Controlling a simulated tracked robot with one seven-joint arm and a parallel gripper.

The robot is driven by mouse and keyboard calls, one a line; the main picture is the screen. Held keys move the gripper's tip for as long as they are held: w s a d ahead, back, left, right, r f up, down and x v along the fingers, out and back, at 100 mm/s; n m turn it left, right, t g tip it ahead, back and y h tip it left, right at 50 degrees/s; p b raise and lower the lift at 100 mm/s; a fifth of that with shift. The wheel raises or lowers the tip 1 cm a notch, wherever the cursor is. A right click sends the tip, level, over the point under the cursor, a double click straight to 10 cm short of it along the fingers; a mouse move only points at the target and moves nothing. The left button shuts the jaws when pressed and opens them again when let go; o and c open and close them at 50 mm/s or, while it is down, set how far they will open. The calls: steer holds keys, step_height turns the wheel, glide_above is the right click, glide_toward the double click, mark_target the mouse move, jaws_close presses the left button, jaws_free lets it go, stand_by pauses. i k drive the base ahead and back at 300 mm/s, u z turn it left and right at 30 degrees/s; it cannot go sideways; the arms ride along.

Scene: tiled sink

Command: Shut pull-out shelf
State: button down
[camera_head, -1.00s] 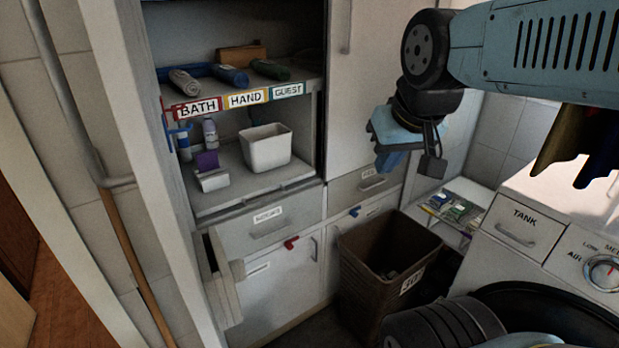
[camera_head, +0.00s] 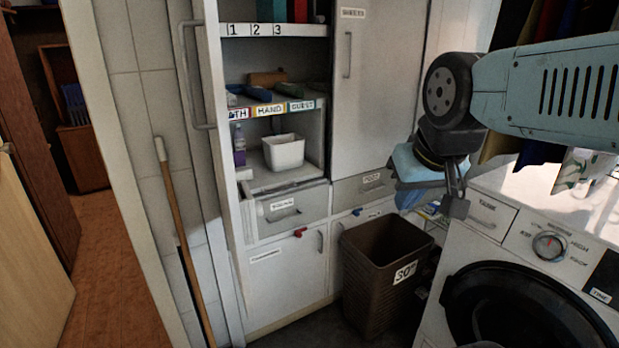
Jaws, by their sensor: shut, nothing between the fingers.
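The tall white cabinet (camera_head: 237,215) stands open left of centre. A shelf labelled BATH, HAND and GUEST (camera_head: 305,105) holds rolled towels. Below it, a lower shelf (camera_head: 287,183) carries a white tub (camera_head: 283,151) and a purple-and-white bottle. I cannot tell for sure which shelf pulls out or how far it sticks out. A labelled drawer (camera_head: 315,205) sits just under the lower shelf. My gripper (camera_head: 455,207) is shut and empty, pointing down at right of centre. It is to the right of the shelves, apart from them in the picture.
A brown basket (camera_head: 375,285) stands on the floor in front of the cabinet. A washing machine (camera_head: 480,270) fills the right. A wooden pole (camera_head: 180,235) leans at the left wall. An open doorway with wooden floor (camera_head: 115,270) lies far left.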

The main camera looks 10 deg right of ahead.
mark_target(264, 179)
steer(key=z, duration=0.45)
steer(key=i, duration=1.45)
steer(key=u, duration=1)
steer(key=k, duration=0.9)
steer(key=u, duration=0.2)
steer(key=i, duration=0.45)
